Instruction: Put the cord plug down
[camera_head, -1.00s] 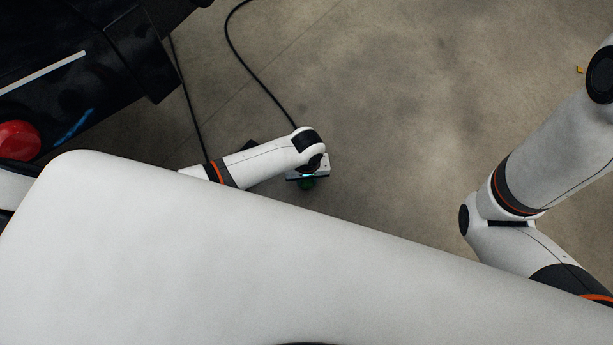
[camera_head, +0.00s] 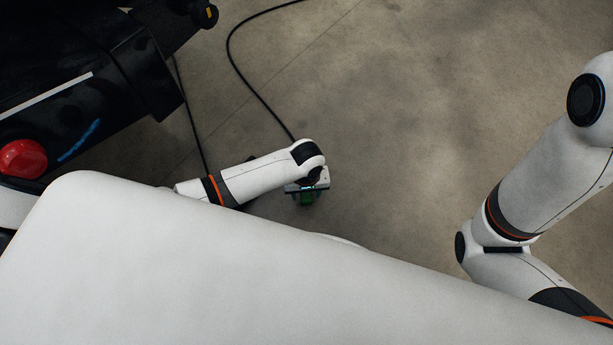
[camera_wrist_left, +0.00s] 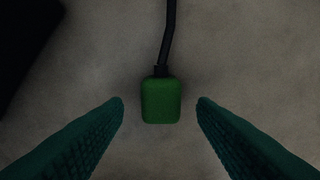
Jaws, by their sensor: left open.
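The cord plug (camera_wrist_left: 161,100) is a green block with a black cord (camera_wrist_left: 168,35) running up from it in the left wrist view. It appears to lie on the concrete floor. My left gripper (camera_wrist_left: 160,105) is open, with one green textured finger on each side of the plug and a gap to both. In the head view my left gripper (camera_head: 307,190) is low near the floor, and a bit of green (camera_head: 307,199) shows beneath it. My right arm comes in at the right, but its gripper is out of view.
A dark trailer frame (camera_head: 90,75) with a red round part (camera_head: 22,159) stands at the upper left. Black cable (camera_head: 245,80) runs across the floor. The concrete floor (camera_head: 400,110) between my arms is clear.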

